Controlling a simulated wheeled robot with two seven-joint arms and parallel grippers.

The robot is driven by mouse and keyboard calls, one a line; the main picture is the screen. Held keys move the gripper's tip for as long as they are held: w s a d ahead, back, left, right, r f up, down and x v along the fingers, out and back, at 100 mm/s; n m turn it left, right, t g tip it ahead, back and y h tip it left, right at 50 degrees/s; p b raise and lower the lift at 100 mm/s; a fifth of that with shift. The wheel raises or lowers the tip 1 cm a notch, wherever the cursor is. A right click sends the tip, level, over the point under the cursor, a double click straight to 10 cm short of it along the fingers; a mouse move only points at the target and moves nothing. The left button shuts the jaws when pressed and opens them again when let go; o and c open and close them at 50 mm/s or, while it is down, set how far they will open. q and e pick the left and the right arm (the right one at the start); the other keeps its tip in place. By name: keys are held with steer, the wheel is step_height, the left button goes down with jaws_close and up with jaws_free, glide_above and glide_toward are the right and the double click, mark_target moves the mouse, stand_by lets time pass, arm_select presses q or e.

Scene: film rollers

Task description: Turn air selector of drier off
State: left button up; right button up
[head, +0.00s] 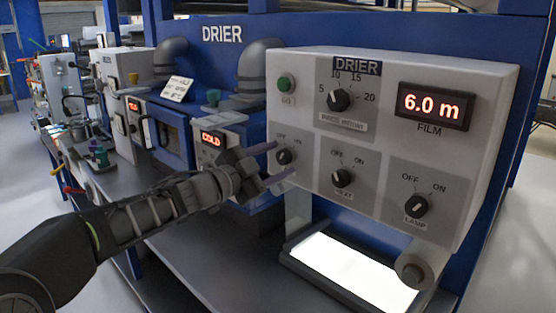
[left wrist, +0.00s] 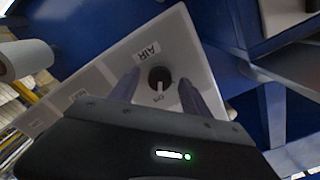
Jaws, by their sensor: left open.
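The air selector is a small round black knob (head: 284,156) with OFF and ON printed above it, at the left end of the drier's white front panel (head: 300,72). In the left wrist view the knob (left wrist: 159,77) has a white pointer line and an AIR label beside it. My left gripper (head: 278,162) is open at the panel, its two purple-grey fingers on either side of the knob. In the left wrist view the gripper (left wrist: 158,86) also straddles the knob, with gaps on both sides. I cannot tell the pointer's exact setting. My right gripper is not in view.
A green button (head: 286,82) sits above the air knob. A bright light plate (head: 355,272) lies below.

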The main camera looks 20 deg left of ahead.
arm_select(q)
steer(key=shift+w+d, duration=0.15)
steer(key=shift+w, duration=0.25)
steer(key=shift+c, duration=0.4)
jaws_close()
